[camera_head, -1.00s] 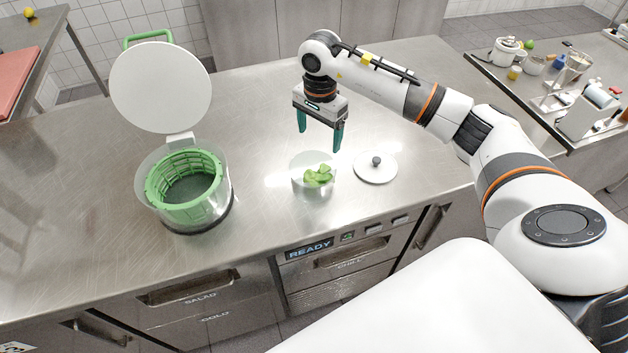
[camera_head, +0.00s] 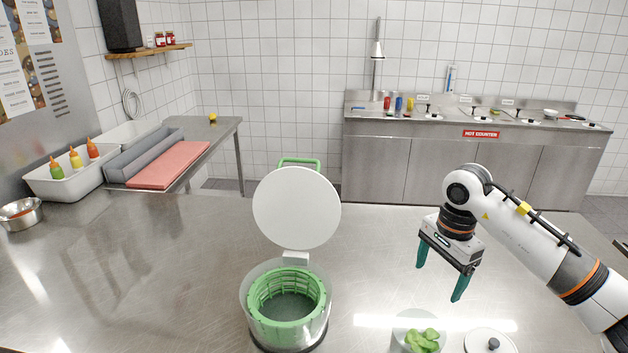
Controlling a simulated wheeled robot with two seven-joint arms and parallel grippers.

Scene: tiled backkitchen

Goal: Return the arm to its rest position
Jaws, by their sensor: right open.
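My right gripper (camera_head: 441,281) hangs open and empty above the steel counter (camera_head: 190,290), with its green fingers pointing down. Below it stands a clear bowl (camera_head: 402,332) with green leaves (camera_head: 424,340) in it, cut by the bottom edge of the view. My right arm (camera_head: 530,240) comes in from the right. My left gripper is not in view.
A salad spinner (camera_head: 290,308) with a green basket and its white lid (camera_head: 296,207) raised stands left of the bowl. A lid with a black knob (camera_head: 492,344) lies right of the bowl. The counter's left side is mostly clear. A metal bowl (camera_head: 20,215) is at far left.

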